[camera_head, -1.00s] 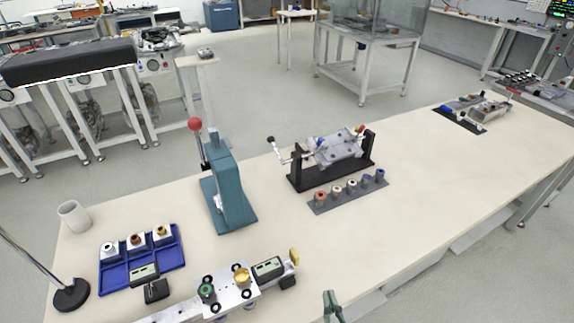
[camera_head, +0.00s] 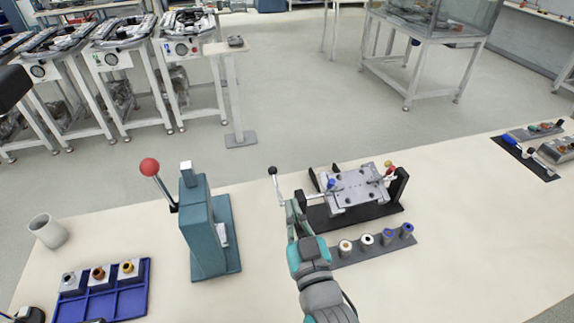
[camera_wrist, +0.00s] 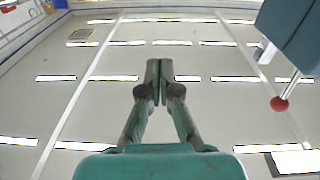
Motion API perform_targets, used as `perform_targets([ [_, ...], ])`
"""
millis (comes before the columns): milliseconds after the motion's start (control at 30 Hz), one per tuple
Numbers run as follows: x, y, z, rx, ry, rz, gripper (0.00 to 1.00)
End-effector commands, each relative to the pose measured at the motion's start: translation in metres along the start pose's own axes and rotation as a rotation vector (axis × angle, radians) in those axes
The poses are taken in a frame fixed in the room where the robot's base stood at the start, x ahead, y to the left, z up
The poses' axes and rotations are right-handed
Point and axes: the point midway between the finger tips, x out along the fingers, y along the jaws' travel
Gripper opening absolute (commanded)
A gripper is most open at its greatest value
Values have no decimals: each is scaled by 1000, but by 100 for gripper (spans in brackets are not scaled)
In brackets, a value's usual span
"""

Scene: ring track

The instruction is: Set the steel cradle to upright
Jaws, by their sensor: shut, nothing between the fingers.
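The steel cradle (camera_head: 355,188) is a grey metal plate with holes, held between black end posts on a black base (camera_head: 345,217). Its face looks tilted toward me and upward. A crank with a black knob (camera_head: 272,170) is on its left end, the knob pointing up. My gripper (camera_head: 292,204) is just right of the crank rod in the head view, by the cradle's left end; I cannot tell whether it touches. In the wrist view my gripper (camera_wrist: 159,65) is shut and empty. It hides part of the left post and some of the bushing row.
A teal press (camera_head: 207,230) with a red lever ball (camera_head: 149,167) stands left of my arm; it also shows in the wrist view (camera_wrist: 297,35). A row of bushings (camera_head: 367,240) lies in front of the cradle. A blue tray (camera_head: 105,297) and a cup (camera_head: 47,231) are at left.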

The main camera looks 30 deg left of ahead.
Motion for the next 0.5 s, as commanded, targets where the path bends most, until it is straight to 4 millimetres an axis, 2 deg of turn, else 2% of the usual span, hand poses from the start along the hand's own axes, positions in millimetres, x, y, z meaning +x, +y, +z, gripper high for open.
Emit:
perform_targets([
  [167, 21, 0, 0, 1, 1, -1, 0],
  [500, 82, 0, 0, 1, 1, 0, 0],
])
